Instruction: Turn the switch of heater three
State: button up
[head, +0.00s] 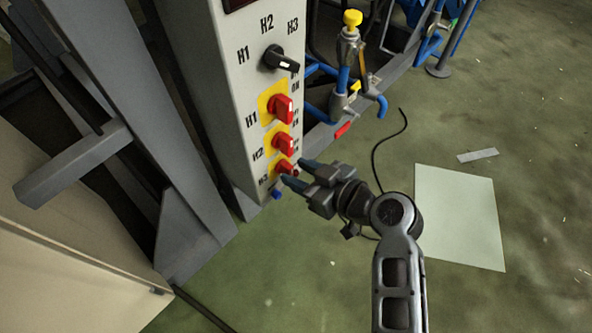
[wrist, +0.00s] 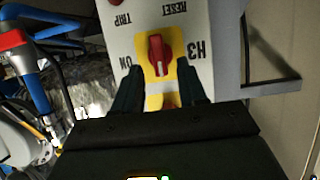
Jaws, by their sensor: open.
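The red switch of heater three (head: 286,168) is the lowest of three red switches on yellow plates on the grey control panel (head: 232,110). In the wrist view the H3 switch (wrist: 158,55) is a red knob on a yellow plate, with its bar in line with the picture's vertical. My gripper (head: 297,173) is open in front of it. In the wrist view the gripper's two fingers (wrist: 163,88) stand to either side, just below the knob in the picture. Whether a finger touches the knob cannot be told.
The H2 switch (head: 283,145) and H1 switch (head: 280,109) sit above, below a black selector knob (head: 277,59). Blue pipes with a yellow-topped valve (head: 352,19) stand right of the panel. A steel frame (head: 165,185) stands at left. A pale sheet (head: 460,216) lies on open green floor.

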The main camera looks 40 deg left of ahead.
jog(key=shift+x, duration=1)
grip_shut()
